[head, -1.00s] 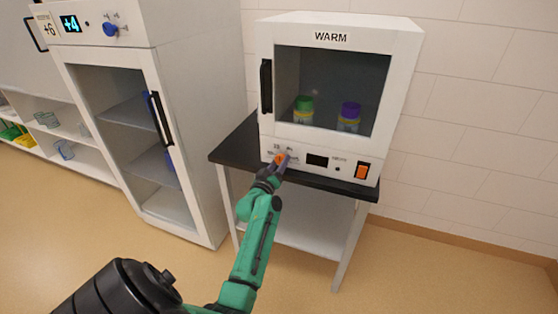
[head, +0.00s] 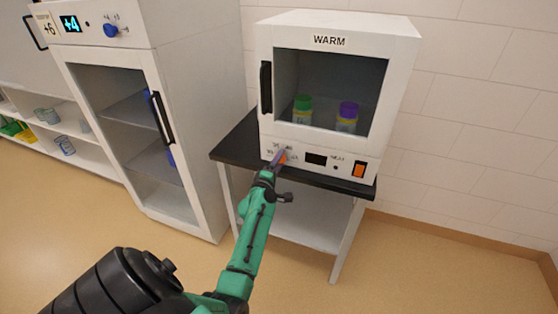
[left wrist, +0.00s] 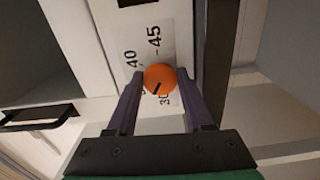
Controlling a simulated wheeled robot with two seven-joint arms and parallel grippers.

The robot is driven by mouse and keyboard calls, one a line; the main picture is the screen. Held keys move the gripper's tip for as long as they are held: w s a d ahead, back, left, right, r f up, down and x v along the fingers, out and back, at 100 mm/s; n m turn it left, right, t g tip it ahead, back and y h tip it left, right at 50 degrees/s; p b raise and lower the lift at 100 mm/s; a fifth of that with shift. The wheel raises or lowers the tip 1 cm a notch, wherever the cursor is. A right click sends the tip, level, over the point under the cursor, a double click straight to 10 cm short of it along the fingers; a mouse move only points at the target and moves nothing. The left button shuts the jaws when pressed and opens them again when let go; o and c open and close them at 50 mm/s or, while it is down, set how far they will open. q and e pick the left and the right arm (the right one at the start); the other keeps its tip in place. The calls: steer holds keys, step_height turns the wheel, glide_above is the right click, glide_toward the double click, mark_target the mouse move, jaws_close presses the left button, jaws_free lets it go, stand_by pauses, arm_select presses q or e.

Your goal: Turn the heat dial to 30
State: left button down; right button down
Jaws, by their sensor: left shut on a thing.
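The warm cabinet (head: 392,100), labelled WARM, stands on a small dark-topped table. Its round orange heat dial (left wrist: 159,79) sits low on the front panel, partly covered in the head view (head: 283,158). My left gripper (left wrist: 158,82) is shut on the dial, one finger on each side. It also shows in the head view (head: 278,160), reaching up to the panel. The left wrist view shows the printed marks 30, 40 and 45 around the dial. The dial's short black line points down and left in that view, close to the partly covered 30. My right gripper is out of view.
The cabinet has a dark display (head: 316,159) and an orange switch (head: 359,169) right of the dial. Behind its closed door are a green-capped bottle (head: 302,109) and a purple-capped bottle (head: 347,117). A tall fridge (head: 140,130) with a blue knob (head: 111,30) stands left.

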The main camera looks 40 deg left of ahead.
arm_select(q)
steer(key=n+p, duration=0.1)
steer(key=n, duration=0.5)
steer(key=shift+n, duration=0.3)
stand_by(0.4)
steer(key=shift+c, duration=1.5)
jaws_free()
steer(key=v, duration=1.4)
steer(key=shift+s, duration=0.3)
